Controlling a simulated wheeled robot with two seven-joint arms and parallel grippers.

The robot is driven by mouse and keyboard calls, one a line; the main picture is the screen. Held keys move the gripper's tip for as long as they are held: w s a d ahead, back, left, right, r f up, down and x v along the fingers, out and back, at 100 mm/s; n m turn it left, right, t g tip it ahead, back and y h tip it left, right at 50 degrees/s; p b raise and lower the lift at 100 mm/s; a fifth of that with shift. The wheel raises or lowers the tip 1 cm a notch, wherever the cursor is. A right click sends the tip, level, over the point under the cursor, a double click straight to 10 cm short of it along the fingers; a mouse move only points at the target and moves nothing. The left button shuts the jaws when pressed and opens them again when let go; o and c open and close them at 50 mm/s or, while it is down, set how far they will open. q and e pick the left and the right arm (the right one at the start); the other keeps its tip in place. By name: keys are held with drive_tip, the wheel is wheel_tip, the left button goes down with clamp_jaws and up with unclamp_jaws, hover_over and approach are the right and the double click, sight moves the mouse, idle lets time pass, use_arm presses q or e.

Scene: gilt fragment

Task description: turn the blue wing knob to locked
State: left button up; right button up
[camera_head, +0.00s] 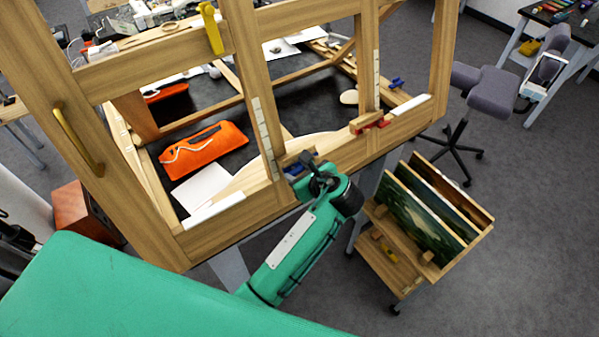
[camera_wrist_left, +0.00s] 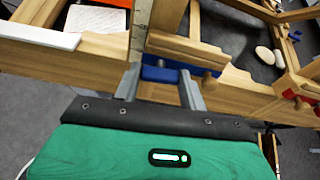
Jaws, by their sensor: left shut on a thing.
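The blue wing knob (camera_head: 294,171) sits on the front rail of a wooden frame (camera_head: 225,213), at the foot of a post with a pale marked strip. It also shows in the left wrist view (camera_wrist_left: 160,74), between the two grey fingers. My left gripper (camera_head: 308,166) is at the rail; in the wrist view its fingers (camera_wrist_left: 160,82) stand on either side of the blue knob and are shut on it. The gripper hides part of the knob in the head view. I cannot read a locked mark. My right gripper is in neither view.
A red piece (camera_head: 372,124) sits farther right on the rail, and another blue piece (camera_head: 397,83) lies behind it. An orange pouch (camera_head: 203,150) lies on the black surface inside the frame. A wooden rack with paintings (camera_head: 415,215) stands to the right.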

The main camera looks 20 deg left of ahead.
use_arm(q)
drive_tip(key=shift+m, duration=0.4)
idle(0.3)
drive_tip(key=o, duration=1)
drive_tip(key=shift+w, duration=0.1)
